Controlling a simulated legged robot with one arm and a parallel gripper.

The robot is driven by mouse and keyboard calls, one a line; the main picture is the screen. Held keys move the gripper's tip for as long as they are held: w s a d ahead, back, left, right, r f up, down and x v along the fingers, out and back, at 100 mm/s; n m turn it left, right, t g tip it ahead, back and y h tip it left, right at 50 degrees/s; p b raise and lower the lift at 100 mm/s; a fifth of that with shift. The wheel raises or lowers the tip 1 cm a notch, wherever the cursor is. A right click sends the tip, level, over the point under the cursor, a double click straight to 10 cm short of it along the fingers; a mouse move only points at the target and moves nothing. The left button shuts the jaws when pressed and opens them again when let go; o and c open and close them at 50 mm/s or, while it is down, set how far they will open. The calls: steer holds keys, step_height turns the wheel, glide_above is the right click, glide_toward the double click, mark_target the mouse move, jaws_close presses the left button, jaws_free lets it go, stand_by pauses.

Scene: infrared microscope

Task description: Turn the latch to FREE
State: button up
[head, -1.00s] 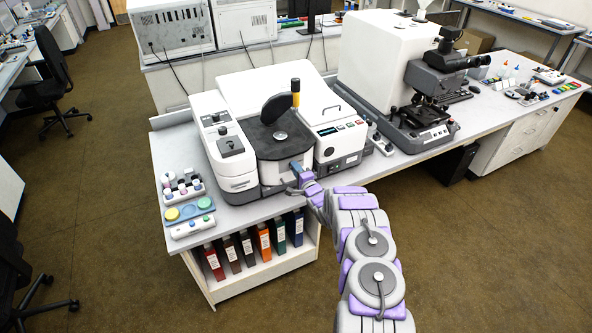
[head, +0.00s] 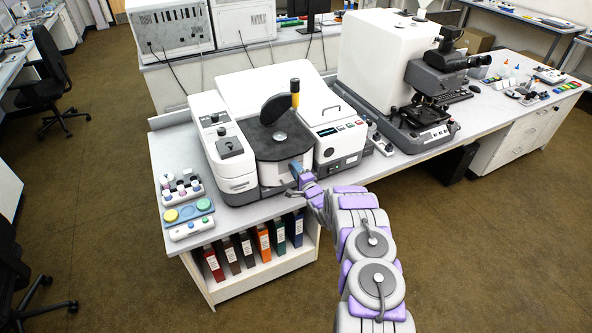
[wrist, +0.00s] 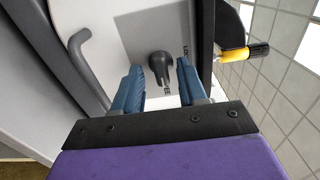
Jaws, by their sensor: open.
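The latch (wrist: 161,66) is a dark grey knob on a light panel, seen in the wrist view just beyond my fingertips. Lettering beside it is partly readable: "LOC" at the upper right, and "EE" below the knob, partly hidden. My gripper (wrist: 156,84) is open, with one blue finger on each side of the latch's lower end; I cannot tell whether either finger touches it. In the head view my gripper (head: 300,173) is at the front of the white instrument (head: 265,100), and the latch is hidden there.
A grey curved handle (wrist: 88,65) stands left of the latch in the wrist view. A black-and-yellow lever (wrist: 243,53) is at the right. In the head view, a tray of coloured dishes (head: 188,212) lies left on the bench, and a microscope (head: 435,80) stands right.

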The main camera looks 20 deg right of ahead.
steer(key=s+d, duration=0.1)
steer(key=s, duration=1.6)
steer(key=shift+p, duration=0.35)
steer(key=shift+w, duration=0.1)
step_height(320, 180, up, 6)
steer(key=w+n+g+h+b, duration=0.1)
steer(key=w+n+g, duration=0.2)
steer(key=n+g, duration=0.2)
steer(key=s+a+r+n+g+h+b, duration=0.2)
steer(key=s+a+r+n+g, duration=0.25)
steer(key=s+r, duration=0.35)
steer(key=s+a+r+n+g+b, duration=0.1)
steer(key=s+a, duration=0.5)
steer(key=s, duration=0.7)
steer(key=s+a+r+n+g+y, duration=0.1)
steer(key=s+a+r+n+g, duration=0.3)
steer(key=s, duration=1)
steer(key=s+a+r+n+g+y+b, duration=0.1)
steer(key=s+a+r+n+g, duration=0.2)
steer(key=s+a, duration=0.7)
steer(key=s+r+g, duration=0.2)
steer(key=s+r, duration=0.1)
steer(key=s, duration=0.1)
steer(key=shift+b, duration=0.3)
